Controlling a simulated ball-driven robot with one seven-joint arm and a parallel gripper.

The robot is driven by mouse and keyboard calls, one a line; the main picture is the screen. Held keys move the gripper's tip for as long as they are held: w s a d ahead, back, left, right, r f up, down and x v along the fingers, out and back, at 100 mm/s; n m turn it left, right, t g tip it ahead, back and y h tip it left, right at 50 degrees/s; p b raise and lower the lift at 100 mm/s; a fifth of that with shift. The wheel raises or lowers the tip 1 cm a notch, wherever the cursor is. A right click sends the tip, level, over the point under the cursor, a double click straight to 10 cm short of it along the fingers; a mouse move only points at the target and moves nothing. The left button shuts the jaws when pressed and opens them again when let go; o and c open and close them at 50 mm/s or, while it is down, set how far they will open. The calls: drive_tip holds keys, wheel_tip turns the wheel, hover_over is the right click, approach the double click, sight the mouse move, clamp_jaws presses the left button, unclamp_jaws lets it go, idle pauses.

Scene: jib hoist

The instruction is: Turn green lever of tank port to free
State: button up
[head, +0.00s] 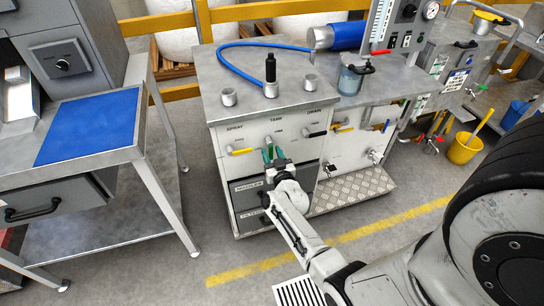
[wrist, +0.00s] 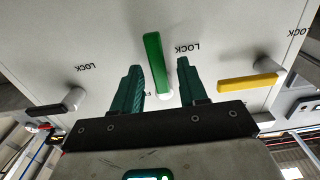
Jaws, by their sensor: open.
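The green lever (wrist: 152,60) of the tank port is on the cabinet's light front panel, under the TANK label in the head view. The wrist view is upside down; there the lever reaches up from its pale pivot, with a LOCK word to its right and a partly hidden word starting with F by the pivot. My gripper (head: 273,154) is at the panel in front of the lever. In the wrist view my gripper (wrist: 159,65) is open, its two green fingers on either side of the lever, with a gap visible on both sides.
A yellow lever (head: 240,151) under SPRAY and a black lever (head: 315,134) under DRAIN flank the green one. Drawers lie below. A workbench with a blue mat (head: 88,128) stands left; a yellow bucket (head: 464,148) stands right.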

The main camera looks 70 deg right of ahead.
drive_tip(key=shift+d, duration=0.1)
clamp_jaws()
idle(0.4)
